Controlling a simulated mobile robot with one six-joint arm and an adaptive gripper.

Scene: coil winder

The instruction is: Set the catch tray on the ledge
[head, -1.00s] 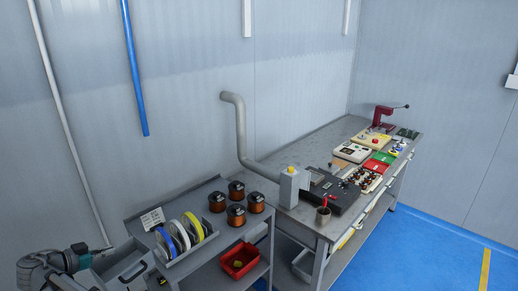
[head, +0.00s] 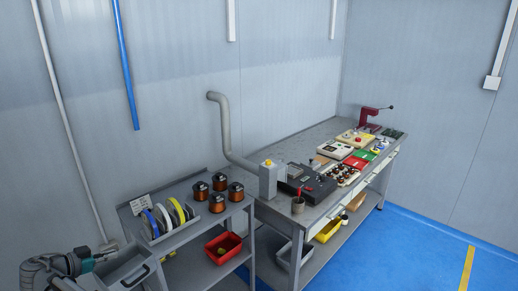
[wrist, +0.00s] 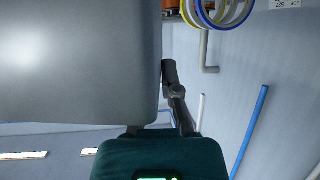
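A grey tray with a dark handle (head: 122,268), which I take as the catch tray, is at the lower left of the head view. My gripper (head: 92,262) meets it from the left. In the wrist view the grey panel of the tray (wrist: 80,60) fills the upper left, very close to the camera. One dark gripper finger (wrist: 176,95) shows along its right edge. The other finger and the fingertips are mostly hidden behind the panel. The gripper appears shut on the tray. I cannot tell which surface is the ledge.
A grey cart (head: 178,236) holds copper coils (head: 217,202), wire spools (head: 168,218) and, on its lower shelf, a red bin (head: 223,248). A long bench (head: 315,140) stands beyond it with a control box (head: 305,183) and several parts. The blue floor (head: 420,250) at the right is clear.

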